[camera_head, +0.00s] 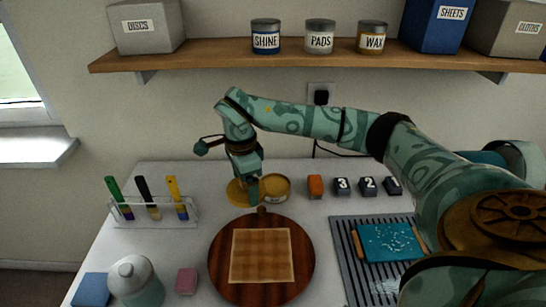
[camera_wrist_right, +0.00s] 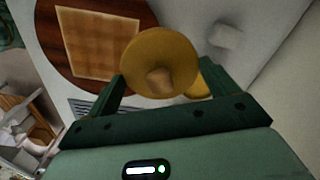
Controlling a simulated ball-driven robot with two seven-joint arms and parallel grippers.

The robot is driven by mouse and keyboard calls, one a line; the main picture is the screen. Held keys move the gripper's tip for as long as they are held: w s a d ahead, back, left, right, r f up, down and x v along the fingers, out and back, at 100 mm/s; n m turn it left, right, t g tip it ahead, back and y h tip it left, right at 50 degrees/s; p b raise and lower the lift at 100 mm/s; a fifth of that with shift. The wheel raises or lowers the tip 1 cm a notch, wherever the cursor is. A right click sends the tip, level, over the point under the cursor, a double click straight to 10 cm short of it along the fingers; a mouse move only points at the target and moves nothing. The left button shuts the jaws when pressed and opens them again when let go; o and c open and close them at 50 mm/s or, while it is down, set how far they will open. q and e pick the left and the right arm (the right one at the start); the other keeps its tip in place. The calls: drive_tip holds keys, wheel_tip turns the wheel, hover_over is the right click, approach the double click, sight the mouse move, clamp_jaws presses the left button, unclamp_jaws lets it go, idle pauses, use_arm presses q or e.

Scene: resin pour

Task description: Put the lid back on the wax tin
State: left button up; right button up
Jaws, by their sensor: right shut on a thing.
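My right gripper (camera_head: 252,192) is low over the back of the table, fingers pointing down. It is shut on a round yellow lid (camera_head: 236,193); in the right wrist view the lid (camera_wrist_right: 160,50) lies between the fingers (camera_wrist_right: 164,88), with a small knob facing the camera. A round tin (camera_head: 277,188) with yellow showing at its top stands just right of the gripper. A yellow edge, probably the tin (camera_wrist_right: 203,88), shows behind a finger in the wrist view. Whether lid and tin touch is unclear. My left gripper is out of view.
A round wooden board (camera_head: 221,276) lies in front of the gripper. An orange block (camera_head: 315,187) and numbered dark blocks stand right of the tin. A labelled WAX tin (camera_head: 372,37) is on the shelf.

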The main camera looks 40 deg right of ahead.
drive_tip(key=w+d+m, duration=0.1)
drive_tip(key=d+m, duration=0.1)
drive_tip(key=m, duration=0.2)
drive_tip(key=w+d+m, duration=0.1)
drive_tip(key=d+m, duration=0.1)
drive_tip(key=m, duration=0.3)
drive_tip(key=w+d+f+m, duration=0.1)
drive_tip(key=d+m, duration=0.2)
drive_tip(key=m, duration=0.2)
drive_tip(key=shift+c, duration=0.2)
drive_tip(key=d+f+m+b, duration=0.1)
drive_tip(key=d+f+m, duration=0.1)
drive_tip(key=m, duration=0.5)
drive_tip(key=d+f+m+b, duration=0.2)
drive_tip(key=m, duration=0.5)
drive_tip(key=w+d+f+m+b, duration=0.1)
drive_tip(key=d+f+m, duration=0.1)
drive_tip(key=m, duration=0.4)
drive_tip(key=shift+d+m+y, duration=0.2)
drive_tip(key=shift+m+y, duration=0.1)
drive_tip(key=shift+m, duration=0.1)
drive_tip(key=shift+f+b, duration=0.3)
drive_tip(key=shift+f, duration=0.5)
drive_tip(key=shift+r+p, duration=0.15)
drive_tip(key=shift+p, duration=0.5)
drive_tip(key=shift+f, duration=0.25)
drive_tip(key=shift+p, duration=0.55)
